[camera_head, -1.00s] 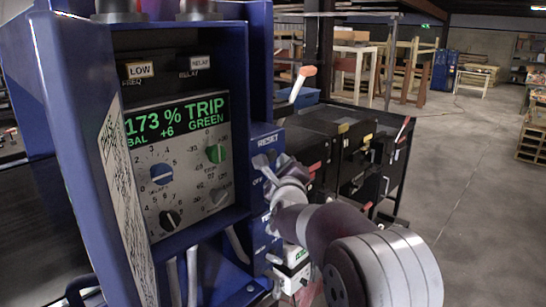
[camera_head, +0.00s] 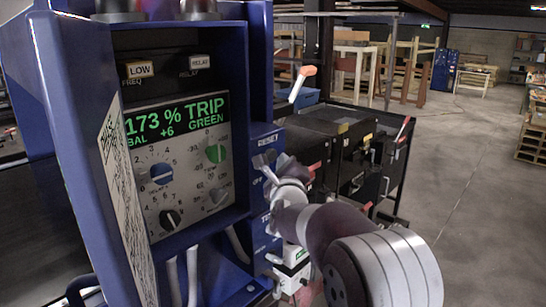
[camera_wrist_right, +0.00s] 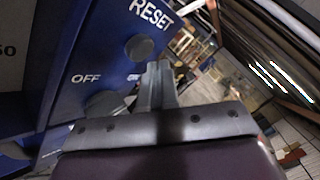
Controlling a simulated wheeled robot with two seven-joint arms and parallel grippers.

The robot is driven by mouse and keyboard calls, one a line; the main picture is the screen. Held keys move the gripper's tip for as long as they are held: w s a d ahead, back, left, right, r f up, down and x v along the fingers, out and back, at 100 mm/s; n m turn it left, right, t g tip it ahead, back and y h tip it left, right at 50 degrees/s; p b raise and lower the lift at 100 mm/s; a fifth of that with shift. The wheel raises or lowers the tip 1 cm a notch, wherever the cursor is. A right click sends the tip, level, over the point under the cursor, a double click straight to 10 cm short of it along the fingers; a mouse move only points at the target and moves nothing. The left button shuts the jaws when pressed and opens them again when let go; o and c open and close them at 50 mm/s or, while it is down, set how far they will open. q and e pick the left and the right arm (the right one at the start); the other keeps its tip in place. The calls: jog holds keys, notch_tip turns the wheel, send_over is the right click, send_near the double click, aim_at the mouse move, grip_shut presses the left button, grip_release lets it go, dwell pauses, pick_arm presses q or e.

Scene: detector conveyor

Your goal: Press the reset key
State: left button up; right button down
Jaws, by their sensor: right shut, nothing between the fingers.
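The reset key (camera_wrist_right: 139,47) is a round grey button on the blue side panel (camera_wrist_right: 95,40), just below the white RESET label (camera_wrist_right: 152,15). In the head view the RESET label (camera_head: 268,139) tops the same panel, and my gripper partly covers the area below it. My right gripper (camera_head: 265,168) is shut and empty, close to the panel. In the right wrist view its fingertips (camera_wrist_right: 158,68) are just right of and below the key; whether they touch the panel I cannot tell. My left gripper is out of view.
A second round knob (camera_wrist_right: 105,103) sits by the OFF label, left of the fingers. The detector's screen (camera_head: 178,120) reads 173 % TRIP, BAL +6, GREEN. Dark tool cabinets (camera_head: 345,150) stand behind my right arm. Open floor lies to the right.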

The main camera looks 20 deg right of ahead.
dwell(0.6)
jog(key=shift+w+a+b, duration=0.2)
jog(key=shift+w+b, duration=0.15)
jog(key=shift+w, duration=0.05)
jog(key=shift+w+a, duration=0.15)
jog(key=shift+w, duration=0.3)
dwell(0.6)
jog(key=shift+s+d+b, duration=0.3)
jog(key=shift+s+b, duration=0.55)
jog(key=shift+b, duration=0.4)
